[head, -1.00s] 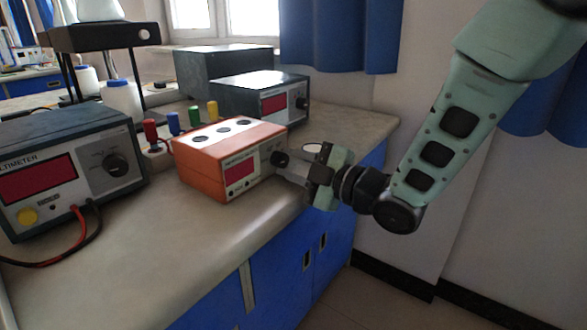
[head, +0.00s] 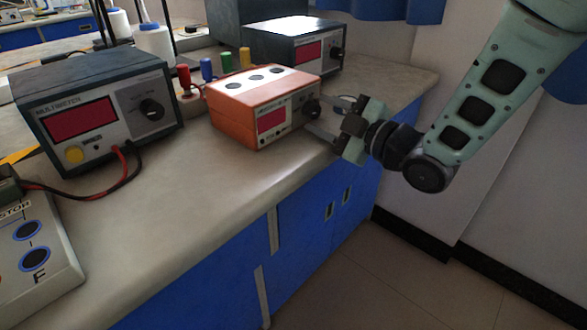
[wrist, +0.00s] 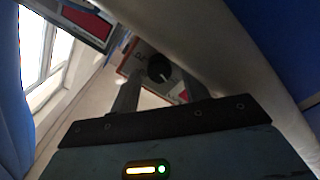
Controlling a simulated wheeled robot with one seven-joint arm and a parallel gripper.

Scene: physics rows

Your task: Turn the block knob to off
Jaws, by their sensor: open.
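The orange block (head: 243,119) is a box with a white top, a grey front panel and a red display, standing on the bench. Its black knob (head: 312,108) sits at the right end of that panel. In the wrist view the knob (wrist: 159,67) shows between my fingers, with a white pointer line towards the picture's lower right. My gripper (head: 322,115) is open, its fingers reaching towards the knob from the right. A gap seems to separate the knob from each finger. In the wrist view my gripper (wrist: 161,85) holds nothing. The off mark is too small to read.
A multimeter (head: 95,108) with red and black leads stands to the left. A dark instrument (head: 295,48) stands behind the block, beside coloured plugs (head: 226,62). A panel with blue-ringed buttons (head: 38,260) is at lower left. The bench front (head: 190,190) is bare.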

